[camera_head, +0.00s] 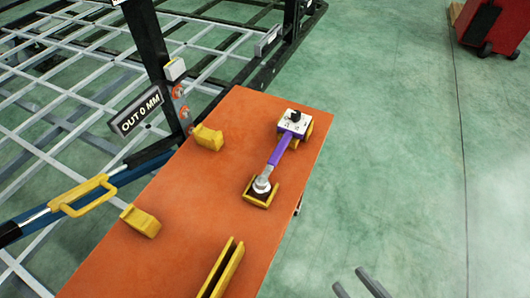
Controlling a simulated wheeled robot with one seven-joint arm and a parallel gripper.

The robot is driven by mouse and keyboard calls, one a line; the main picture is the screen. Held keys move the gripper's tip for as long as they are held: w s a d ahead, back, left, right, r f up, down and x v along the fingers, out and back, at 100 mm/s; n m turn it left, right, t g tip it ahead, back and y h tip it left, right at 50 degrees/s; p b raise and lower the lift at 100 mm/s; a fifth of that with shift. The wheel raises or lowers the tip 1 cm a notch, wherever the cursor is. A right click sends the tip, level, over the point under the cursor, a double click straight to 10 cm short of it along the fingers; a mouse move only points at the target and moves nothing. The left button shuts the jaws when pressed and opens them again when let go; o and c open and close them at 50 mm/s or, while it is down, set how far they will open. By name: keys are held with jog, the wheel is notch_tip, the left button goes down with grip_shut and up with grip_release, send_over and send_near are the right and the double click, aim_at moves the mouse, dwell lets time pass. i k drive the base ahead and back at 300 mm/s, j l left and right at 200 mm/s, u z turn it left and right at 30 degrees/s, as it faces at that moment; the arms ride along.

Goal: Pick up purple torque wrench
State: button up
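The purple torque wrench (281,149) lies on the orange tabletop (195,206), toward its far right part. Its purple handle runs between a white box with a black knob (295,121) at the far end and a round silver head (262,185) at the near end. The head rests at a yellow-edged dark holder (258,200), and another yellow holder shows beside the white box. Two grey bars at the bottom edge look like the fingers of my gripper (356,287). They are apart, with nothing seen between them, to the lower right of the wrench and off the table's right side.
Yellow blocks (208,138) (140,221) stand along the table's left side, and a yellow slotted holder (222,270) at the near end. A metal frame with a black post (150,45) and an "OUT 0 MM" sign (137,111) borders the left. A red cabinet (492,25) stands far right; green floor between is clear.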

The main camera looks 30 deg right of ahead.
aim_at(261, 184)
jog(key=l+u, duration=0.1)
jog(key=u, duration=0.3)
jog(key=l+u, duration=0.1)
jog(key=u, duration=0.3)
jog(key=l+u, duration=0.1)
jog(key=u, duration=0.3)
jog(key=l+u, duration=0.15)
jog(key=u, duration=0.25)
jog(key=k+l, duration=0.1)
jog(key=l, duration=0.35)
jog(key=k+l, duration=0.15)
jog(key=l, duration=0.25)
jog(key=k+l, duration=0.1)
jog(key=l, duration=0.35)
jog(key=u, duration=0.05)
